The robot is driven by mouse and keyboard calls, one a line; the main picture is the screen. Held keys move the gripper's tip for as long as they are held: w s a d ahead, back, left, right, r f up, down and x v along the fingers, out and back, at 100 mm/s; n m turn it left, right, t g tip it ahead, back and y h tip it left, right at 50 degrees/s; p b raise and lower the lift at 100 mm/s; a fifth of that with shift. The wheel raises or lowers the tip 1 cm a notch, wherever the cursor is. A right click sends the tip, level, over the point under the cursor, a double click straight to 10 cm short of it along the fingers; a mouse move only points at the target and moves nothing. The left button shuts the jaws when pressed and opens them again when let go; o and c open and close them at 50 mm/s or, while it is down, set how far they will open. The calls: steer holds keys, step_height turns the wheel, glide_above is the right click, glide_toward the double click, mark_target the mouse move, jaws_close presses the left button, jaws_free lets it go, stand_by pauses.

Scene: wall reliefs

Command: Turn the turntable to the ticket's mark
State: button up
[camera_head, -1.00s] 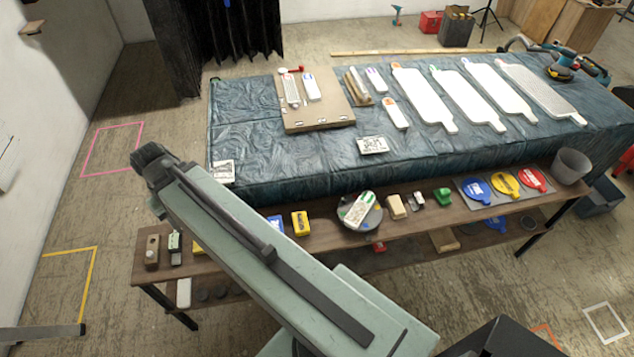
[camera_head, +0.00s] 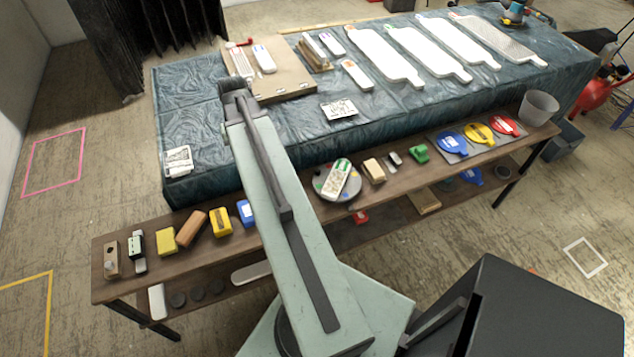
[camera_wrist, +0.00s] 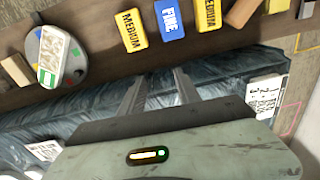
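The turntable (camera_head: 355,187) is a round grey disc with small coloured marks on its rim, on the wooden bench. A white board with green bands (camera_head: 338,179) lies across it. The turntable also shows at the upper left of the wrist view (camera_wrist: 81,58). Two printed white cards lie on the blue-covered table, one near the front middle (camera_head: 339,109) and one at the left corner (camera_head: 178,161). I cannot read which is the ticket. My gripper (camera_wrist: 160,75) has its fingers apart and empty, left of the turntable in the head view and not touching it.
The bench (camera_head: 282,217) holds yellow and blue blocks (camera_head: 221,222) left of the turntable, and a green object (camera_head: 419,154), coloured discs (camera_head: 452,141) and a grey bucket (camera_head: 538,107) to its right. White panels (camera_head: 383,57) lie on the table behind.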

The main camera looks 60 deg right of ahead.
steer(key=s+d+f+m+b, duration=0.35)
steer(key=s+d+f, duration=0.25)
steer(key=s+d, duration=0.45)
steer(key=m+b, duration=0.1)
steer(key=m, duration=0.1)
glide_above(318, 170)
steer(key=shift+s+d+f+n, duration=0.15)
steer(key=shift+f+n, duration=0.1)
steer(key=shift+f, duration=0.3)
steer(key=f+b, duration=0.8)
steer(key=shift+w, duration=0.2)
steer(key=shift+a+r, duration=0.1)
steer(key=shift+a, duration=0.1)
jaws_close()
steer(key=shift+w, duration=0.1)
